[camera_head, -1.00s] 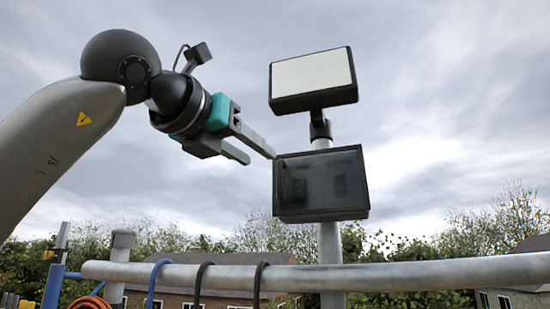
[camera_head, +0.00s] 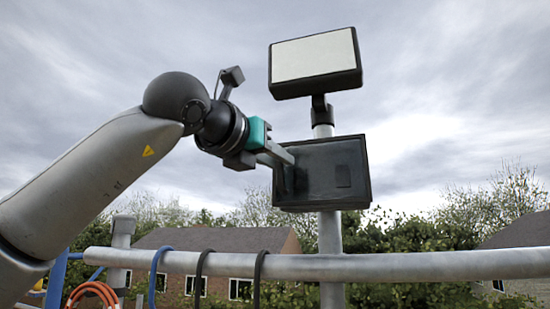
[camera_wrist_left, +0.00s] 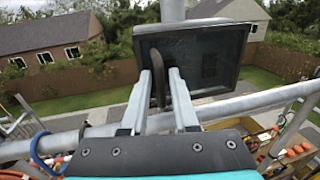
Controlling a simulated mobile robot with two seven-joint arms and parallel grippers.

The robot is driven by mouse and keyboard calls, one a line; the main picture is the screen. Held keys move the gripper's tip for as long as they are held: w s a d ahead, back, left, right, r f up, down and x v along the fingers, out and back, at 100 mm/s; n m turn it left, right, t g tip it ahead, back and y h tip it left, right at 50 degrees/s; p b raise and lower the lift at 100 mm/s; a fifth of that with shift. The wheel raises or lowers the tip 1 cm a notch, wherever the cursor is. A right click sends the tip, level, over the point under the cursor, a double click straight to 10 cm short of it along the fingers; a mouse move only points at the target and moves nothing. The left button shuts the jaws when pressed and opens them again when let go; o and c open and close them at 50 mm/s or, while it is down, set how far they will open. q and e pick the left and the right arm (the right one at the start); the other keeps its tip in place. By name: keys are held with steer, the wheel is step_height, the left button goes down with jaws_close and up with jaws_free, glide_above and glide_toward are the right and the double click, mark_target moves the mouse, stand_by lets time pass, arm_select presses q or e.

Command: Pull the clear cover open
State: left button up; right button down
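The clear cover (camera_head: 335,175) is a dark, see-through panel on the front of a black box fixed to a grey pole; it looks shut. My left gripper (camera_head: 283,164) is at the left part of the cover. In the left wrist view, the cover (camera_wrist_left: 212,60) fills the upper middle. A dark curved handle (camera_wrist_left: 157,85) stands at its left side, between the fingers of my left gripper (camera_wrist_left: 162,78). The fingers are apart, with gaps beside the handle, so the gripper is open around it. My right gripper is not in view.
A pale panel in a black frame (camera_head: 314,57) sits above the box on the same pole (camera_head: 330,240). A thick grey rail (camera_head: 400,266) runs below the box, with cables (camera_head: 200,280) hung over it. Tools and orange items (camera_wrist_left: 292,152) lie at the lower right in the wrist view.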

arm_select(q)
jaws_close()
stand_by(1.1)
